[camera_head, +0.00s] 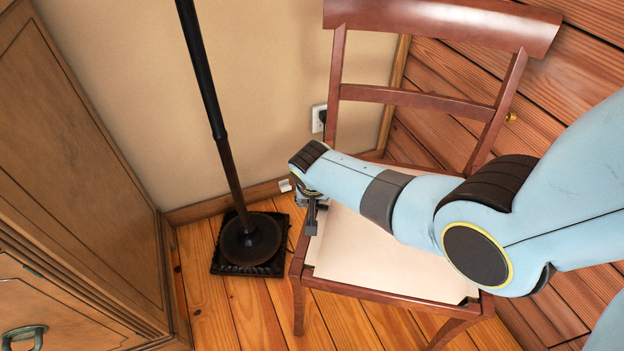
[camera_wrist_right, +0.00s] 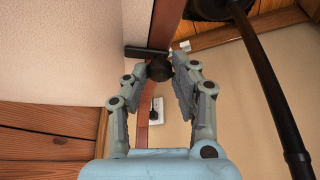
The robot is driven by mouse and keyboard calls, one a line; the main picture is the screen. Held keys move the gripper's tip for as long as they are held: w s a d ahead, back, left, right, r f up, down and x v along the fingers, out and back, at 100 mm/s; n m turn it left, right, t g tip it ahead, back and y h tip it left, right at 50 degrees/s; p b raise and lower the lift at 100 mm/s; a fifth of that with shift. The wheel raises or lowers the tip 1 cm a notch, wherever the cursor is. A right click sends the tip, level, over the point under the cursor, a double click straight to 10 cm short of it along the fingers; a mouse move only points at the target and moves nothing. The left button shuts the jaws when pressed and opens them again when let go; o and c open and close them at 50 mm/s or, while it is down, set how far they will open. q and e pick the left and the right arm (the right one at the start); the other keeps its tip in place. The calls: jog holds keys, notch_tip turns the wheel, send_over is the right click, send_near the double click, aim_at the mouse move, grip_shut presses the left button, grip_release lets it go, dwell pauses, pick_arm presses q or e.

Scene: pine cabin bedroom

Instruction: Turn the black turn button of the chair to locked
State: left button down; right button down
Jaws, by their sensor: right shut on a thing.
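The reddish-brown wooden chair (camera_head: 430,20) with a cream seat (camera_head: 370,258) stands beside the wall in the head view. In the right wrist view the black turn button (camera_wrist_right: 159,69) sits at the chair's wooden seat edge (camera_wrist_right: 169,20). Its round knob lies between my finger pads, and its flat bar reaches left over the cream seat. My right gripper (camera_wrist_right: 158,76) is shut on the knob. In the head view my right arm crosses above the seat, and the gripper (camera_head: 309,199) is at the seat's left edge, partly hidden by the wrist. My left gripper is out of view.
A black floor-lamp pole with a round base (camera_head: 250,240) stands left of the chair. A wooden cabinet (camera_head: 70,170) fills the left side. A wall socket (camera_head: 319,118) with a black plug is behind the chair. Bare floor (camera_head: 235,315) shows in front.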

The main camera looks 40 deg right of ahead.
dwell(0.4)
jog(key=c, duration=1.1)
grip_release()
jog(key=shift+w, duration=0.1)
jog(key=shift+o, duration=0.2)
jog(key=v, duration=1.2)
